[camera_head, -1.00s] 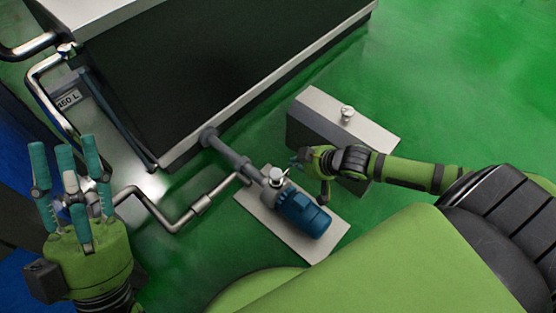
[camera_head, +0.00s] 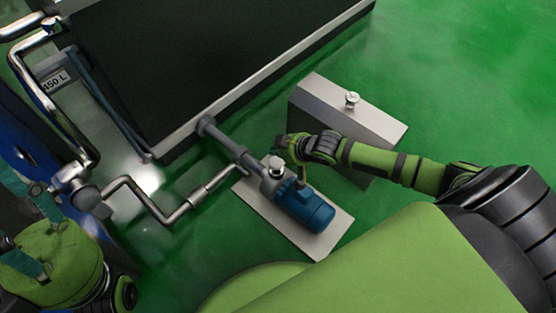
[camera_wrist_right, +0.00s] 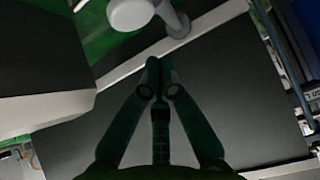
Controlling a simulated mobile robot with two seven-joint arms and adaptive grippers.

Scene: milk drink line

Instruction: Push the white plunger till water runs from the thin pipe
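A pale round cap (camera_head: 276,165) stands on top of the pump (camera_head: 262,184); it looks like the white plunger. A similar pale round piece (camera_wrist_right: 130,14) shows at the top of the right wrist view. My right gripper (camera_head: 281,146) is just beyond the cap in the head view, apparently apart from it. Its fingertips (camera_wrist_right: 160,64) meet, with nothing visible between them. My left gripper (camera_head: 14,225) is at the lower left, cut by the edge, its visible fingers spread. A thin bent metal pipe (camera_head: 150,205) runs beside the pump; I see no water from it.
The pump's blue motor (camera_head: 303,205) sits on a pale base plate (camera_head: 258,208). A large dark tank (camera_head: 190,65) stands behind, joined by a grey pipe (camera_head: 225,142). A pale box (camera_head: 378,124) with a small knob (camera_head: 352,98) stands to the right. Green floor is clear at right.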

